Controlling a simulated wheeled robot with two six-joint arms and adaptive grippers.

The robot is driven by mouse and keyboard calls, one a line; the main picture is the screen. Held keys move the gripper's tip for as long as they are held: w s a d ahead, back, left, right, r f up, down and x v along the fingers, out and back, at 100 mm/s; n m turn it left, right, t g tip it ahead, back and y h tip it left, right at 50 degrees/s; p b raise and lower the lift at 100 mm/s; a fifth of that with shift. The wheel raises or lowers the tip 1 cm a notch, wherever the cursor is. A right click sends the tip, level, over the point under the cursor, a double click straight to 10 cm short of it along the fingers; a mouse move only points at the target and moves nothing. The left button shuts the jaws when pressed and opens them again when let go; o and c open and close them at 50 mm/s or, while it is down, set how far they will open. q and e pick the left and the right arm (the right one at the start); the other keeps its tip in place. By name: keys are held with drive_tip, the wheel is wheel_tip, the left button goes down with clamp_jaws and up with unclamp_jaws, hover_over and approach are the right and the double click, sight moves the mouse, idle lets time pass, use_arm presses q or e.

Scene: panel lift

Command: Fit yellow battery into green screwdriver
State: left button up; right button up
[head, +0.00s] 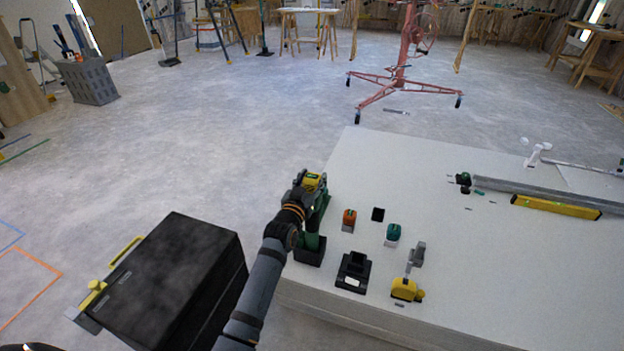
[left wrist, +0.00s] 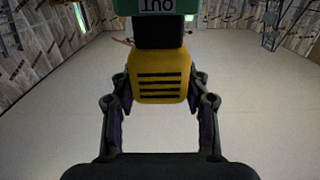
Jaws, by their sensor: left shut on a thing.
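The yellow battery (head: 314,181) is at the tip of my left gripper (head: 309,186), over the left edge of the white panel stack. In the left wrist view the yellow battery (left wrist: 160,78), with dark slots, sits between the two fingers of my left gripper (left wrist: 160,100), which is shut on it. A black stem and a green part with a white label, apparently the green screwdriver (left wrist: 157,5), show just beyond the battery. In the head view the green screwdriver (head: 313,239) is upright beside my arm and partly hidden by it. Whether battery and screwdriver touch is unclear.
On the white panel stack (head: 400,160) are an orange-and-black block (head: 349,218), a teal block (head: 392,234), a black charger-like item (head: 353,271), a yellow tape measure (head: 405,289) and a yellow level (head: 555,206). A red wheeled lift (head: 402,75) stands behind.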

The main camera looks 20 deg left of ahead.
use_arm(q)
drive_tip(key=shift+f, duration=0.1)
drive_tip(key=shift+f+b, duration=0.55)
drive_tip(key=shift+f, duration=0.15)
idle(0.4)
drive_tip(key=o, duration=1.4)
drive_tip(key=shift+c, duration=0.2)
drive_tip(key=shift+f, duration=0.15)
drive_tip(key=shift+s, duration=0.1)
